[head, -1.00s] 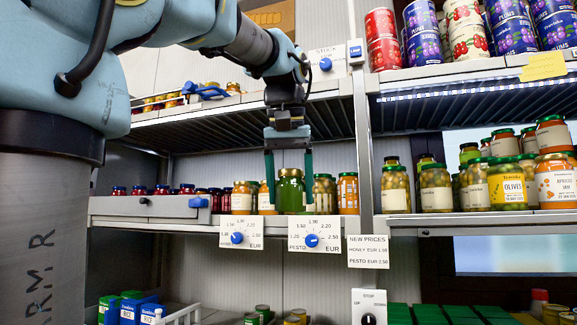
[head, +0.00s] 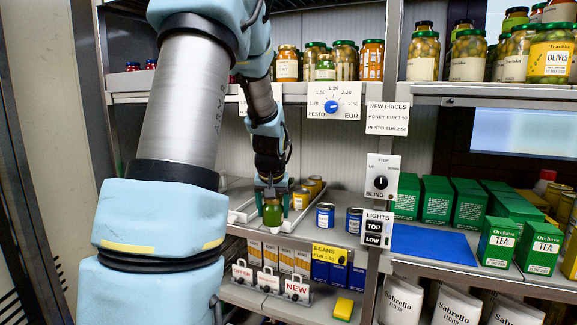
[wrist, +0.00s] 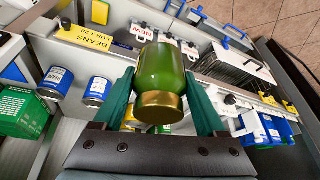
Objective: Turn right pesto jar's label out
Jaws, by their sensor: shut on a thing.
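The pesto jar (head: 272,213) is green with a gold lid. My gripper (head: 271,188) is shut on it, at the lower shelf in the head view. In the wrist view the jar (wrist: 161,72) sits between the two green fingers of my gripper (wrist: 160,100), its lid toward the camera. I cannot tell whether the jar touches the shelf.
Several jars (head: 343,60) stand on the upper shelf above the pesto dial (head: 332,106). A blue mat (head: 432,244) lies bare at the right.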

